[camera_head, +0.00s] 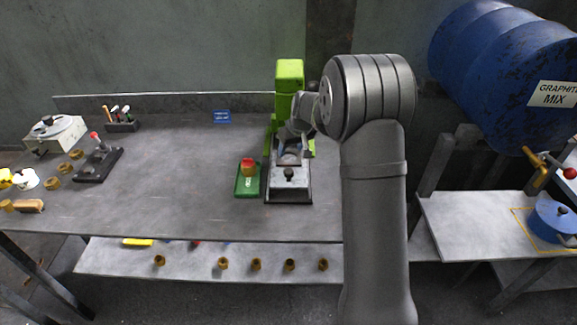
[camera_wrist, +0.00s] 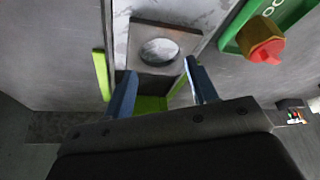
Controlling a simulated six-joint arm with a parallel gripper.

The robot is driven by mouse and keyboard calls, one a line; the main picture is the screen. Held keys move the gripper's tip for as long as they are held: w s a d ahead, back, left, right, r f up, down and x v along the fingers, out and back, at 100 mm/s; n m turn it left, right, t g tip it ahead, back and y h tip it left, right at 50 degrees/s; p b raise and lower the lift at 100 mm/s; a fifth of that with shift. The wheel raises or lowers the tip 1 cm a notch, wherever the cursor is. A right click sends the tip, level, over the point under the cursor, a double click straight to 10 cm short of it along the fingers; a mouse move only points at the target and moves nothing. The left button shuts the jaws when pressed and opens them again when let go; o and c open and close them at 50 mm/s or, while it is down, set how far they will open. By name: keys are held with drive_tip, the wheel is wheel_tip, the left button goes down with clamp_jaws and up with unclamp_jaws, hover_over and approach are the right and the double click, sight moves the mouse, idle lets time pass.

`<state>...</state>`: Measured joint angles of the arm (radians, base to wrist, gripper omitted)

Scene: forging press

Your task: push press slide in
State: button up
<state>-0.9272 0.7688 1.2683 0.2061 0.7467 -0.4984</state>
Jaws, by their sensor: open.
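The green press (camera_head: 289,75) stands at the back of the bench, partly hidden behind my arm. Its pale metal slide (camera_head: 290,181) extends out toward the front edge on a dark base, with a black knob on top. A square plate with a round recess (camera_wrist: 160,50) sits on the slide, and green press parts show beyond it. My gripper (camera_wrist: 160,76) is open and empty, its two blue-grey fingers apart on either side of the recessed plate's near end. In the head view my gripper (camera_head: 291,146) is over the slide's rear; contact cannot be told.
A green tray (camera_head: 240,190) holds a brass piece with a red top (camera_head: 248,168) just left of the slide. A black lever fixture (camera_head: 98,164) and brass pieces lie farther left. The bench between is clear.

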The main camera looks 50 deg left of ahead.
sight(294, 165)
drive_tip(key=shift+s+d+r+n, duration=0.1)
drive_tip(key=shift+d+r+n, duration=0.05)
drive_tip(key=shift+d+n, duration=0.25)
drive_tip(key=c, duration=0.7)
drive_tip(key=s+d+r+n+y, duration=0.1)
drive_tip(key=d+n, duration=0.2)
drive_tip(key=s+d+r+n+y, duration=0.1)
drive_tip(key=d+r+n, duration=0.1)
drive_tip(key=n, duration=0.1)
drive_tip(key=s+d+r+n, duration=0.1)
drive_tip(key=d+n, duration=0.2)
drive_tip(key=shift+s+d+r+y, duration=0.2)
drive_tip(key=shift+d+r+y, duration=0.1)
drive_tip(key=shift+y, duration=0.1)
clamp_jaws()
drive_tip(key=shift+n, duration=0.6)
drive_tip(key=shift+s+x, duration=0.15)
drive_tip(key=shift+x, duration=2.15)
drive_tip(key=shift+s+x, duration=0.15)
drive_tip(key=shift+x, duration=2.15)
